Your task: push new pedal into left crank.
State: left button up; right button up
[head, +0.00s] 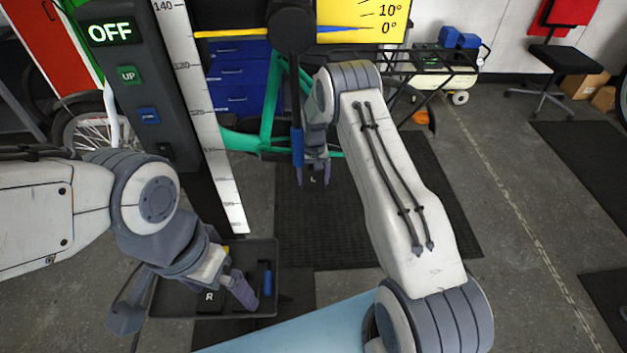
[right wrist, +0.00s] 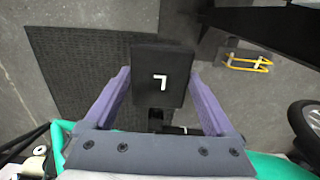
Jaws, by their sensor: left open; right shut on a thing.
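My right gripper (head: 314,178) is shut on a flat black pedal marked L, held low beside the green bike frame (head: 268,125). In the right wrist view the pedal (right wrist: 161,78) sits between the two purple fingers (right wrist: 160,98). A dark part (right wrist: 155,117) shows just behind the pedal; I cannot tell whether it is the left crank or whether the pedal touches it. My left gripper (head: 185,298) is open, its fingers wide apart over the tray (head: 268,252). A black pedal marked R (head: 209,297) lies in the tray.
A blue-handled tool (head: 267,280) lies in the tray. A grey post with an OFF display (head: 112,32) and a white ruler (head: 205,110) stands between my arms. A black mat (head: 300,235) covers the floor below. A cargo rack (head: 430,62) and chair (head: 560,60) stand farther back.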

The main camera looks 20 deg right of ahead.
jog(key=shift+w+d, duration=0.1)
jog(key=shift+w, duration=0.2)
jog(key=o, duration=1.2)
jog(key=shift+o, duration=0.2)
notch_tip(320, 180, up, 6)
jog(key=shift+r+b, duration=0.1)
jog(key=shift+b, duration=1.05)
jog(key=shift+r, duration=0.65)
